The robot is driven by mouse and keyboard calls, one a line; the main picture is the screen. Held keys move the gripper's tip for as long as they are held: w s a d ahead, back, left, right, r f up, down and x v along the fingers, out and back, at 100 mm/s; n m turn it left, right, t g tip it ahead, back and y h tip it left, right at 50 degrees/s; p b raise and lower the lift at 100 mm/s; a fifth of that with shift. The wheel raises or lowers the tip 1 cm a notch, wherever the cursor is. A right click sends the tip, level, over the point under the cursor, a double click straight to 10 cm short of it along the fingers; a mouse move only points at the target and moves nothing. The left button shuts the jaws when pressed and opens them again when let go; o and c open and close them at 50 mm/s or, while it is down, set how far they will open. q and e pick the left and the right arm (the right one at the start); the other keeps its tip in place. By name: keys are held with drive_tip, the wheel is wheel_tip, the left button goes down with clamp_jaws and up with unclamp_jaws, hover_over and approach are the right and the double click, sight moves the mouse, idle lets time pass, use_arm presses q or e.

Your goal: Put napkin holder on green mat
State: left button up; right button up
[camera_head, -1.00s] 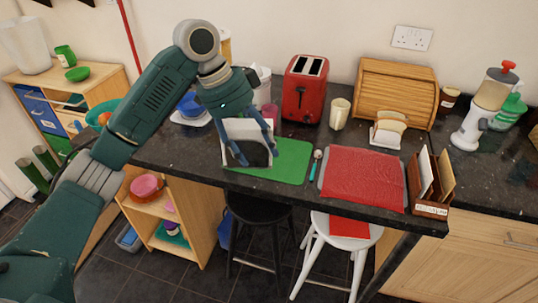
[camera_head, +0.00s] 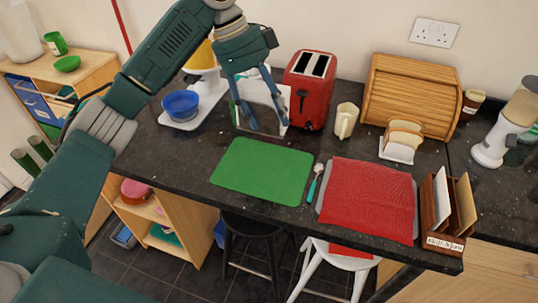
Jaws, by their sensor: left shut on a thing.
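The napkin holder (camera_head: 262,98), a dark panel with white napkins showing at its edges, is upright between the fingers of my left gripper (camera_head: 268,122). The gripper is shut on it, and its fingers hide part of the front. The green mat (camera_head: 262,170) lies flat and bare on the dark counter. The holder is just behind the mat's far edge in the picture; I cannot tell whether its base touches the counter. My right gripper is not in view.
A red toaster (camera_head: 309,90) stands close to the right of the holder. A scale with a blue bowl (camera_head: 181,104) is to its left. A spoon (camera_head: 315,184) and a red cloth (camera_head: 368,198) lie right of the mat.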

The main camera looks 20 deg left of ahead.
sight(268, 135)
use_arm(q)
wheel_tip(268, 135, down, 7)
drive_tip(key=shift+s+a+f+p, duration=0.1)
drive_tip(key=shift+s+p, duration=0.05)
drive_tip(key=shift+p, duration=0.4)
wheel_tip(268, 135, down, 5)
drive_tip(key=shift+r+p, duration=0.15)
drive_tip(key=shift+p, duration=0.25)
wheel_tip(268, 135, down, 3)
drive_tip(key=shift+r+p, duration=0.2)
drive_tip(key=shift+p, duration=0.1)
drive_tip(key=shift+w+f, duration=0.2)
drive_tip(key=shift+f, duration=0.25)
drive_tip(key=o, duration=1.3)
drive_tip(key=shift+o, duration=0.5)
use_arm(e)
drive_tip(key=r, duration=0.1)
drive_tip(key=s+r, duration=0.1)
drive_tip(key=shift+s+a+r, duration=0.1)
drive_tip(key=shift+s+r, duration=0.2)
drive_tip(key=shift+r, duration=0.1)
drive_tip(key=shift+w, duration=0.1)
